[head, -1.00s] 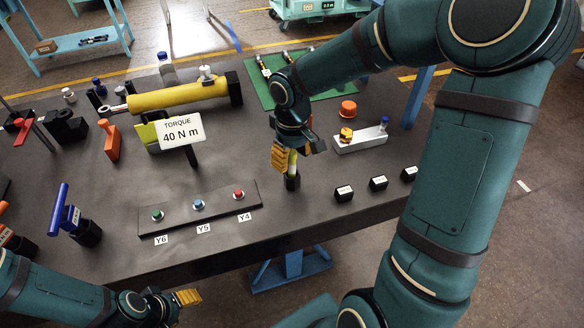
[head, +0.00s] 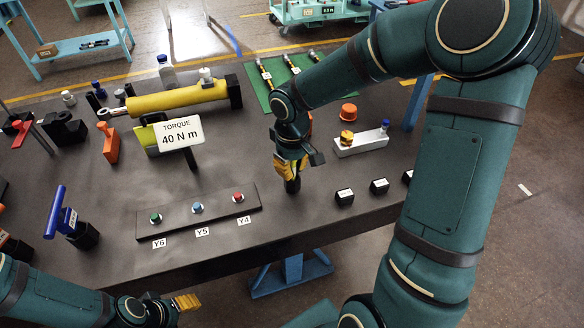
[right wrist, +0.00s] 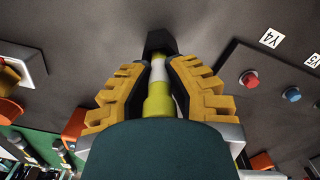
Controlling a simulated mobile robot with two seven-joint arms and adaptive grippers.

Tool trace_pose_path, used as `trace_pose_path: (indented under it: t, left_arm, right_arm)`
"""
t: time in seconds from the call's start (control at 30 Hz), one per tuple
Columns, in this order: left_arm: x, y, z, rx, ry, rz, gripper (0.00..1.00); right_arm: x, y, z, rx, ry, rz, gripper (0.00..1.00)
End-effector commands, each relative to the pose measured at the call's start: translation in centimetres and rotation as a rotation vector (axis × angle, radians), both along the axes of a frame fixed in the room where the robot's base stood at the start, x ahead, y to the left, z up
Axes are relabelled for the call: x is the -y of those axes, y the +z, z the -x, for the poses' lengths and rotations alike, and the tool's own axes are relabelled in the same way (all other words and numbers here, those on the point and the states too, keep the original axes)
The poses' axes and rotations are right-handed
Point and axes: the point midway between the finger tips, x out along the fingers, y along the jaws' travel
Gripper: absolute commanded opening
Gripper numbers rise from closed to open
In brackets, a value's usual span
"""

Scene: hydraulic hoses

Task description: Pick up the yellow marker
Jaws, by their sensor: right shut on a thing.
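The yellow marker (right wrist: 157,100), with a pale band, stands between the two yellow-padded fingers of my right gripper in the right wrist view. My right gripper (right wrist: 155,90) is shut on it. The marker's far end meets a small black holder (right wrist: 160,43); I cannot tell whether it is still seated inside. In the head view my right gripper (head: 291,168) is just above that black holder (head: 292,186), and its fingers mostly hide the marker. My left gripper (head: 187,302) is at the bottom left, in front of the table; its opening is unclear.
A button panel (head: 220,208) lies left of the right gripper. A torque sign (head: 180,135) stands behind it. A metal block (head: 362,141) and an orange knob (head: 349,111) are to the right, with several small black labelled blocks (head: 345,196) in front. A green mat (head: 258,90) lies behind.

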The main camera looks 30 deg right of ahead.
Motion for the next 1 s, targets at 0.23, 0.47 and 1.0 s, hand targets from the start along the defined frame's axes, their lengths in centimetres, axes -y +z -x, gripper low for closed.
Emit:
trace_pose_path:
  t: [0.23,0.47,1.0]
  left_arm:
    - [0.0,1.0,0.1,-0.004,0.0,0.001,0.56]
    - [0.1,2.2,0.4,-0.009,-0.001,0.001,0.56]
    - [0.1,2.7,0.5,-0.013,-0.003,0.003,0.56]
  right_arm:
    - [0.0,3.0,-0.1,0.004,0.0,0.001,0.0]
    - [0.0,7.4,0.0,0.003,-0.001,0.001,0.0]
    - [0.0,10.0,0.0,0.0,0.0,0.0,0.0]
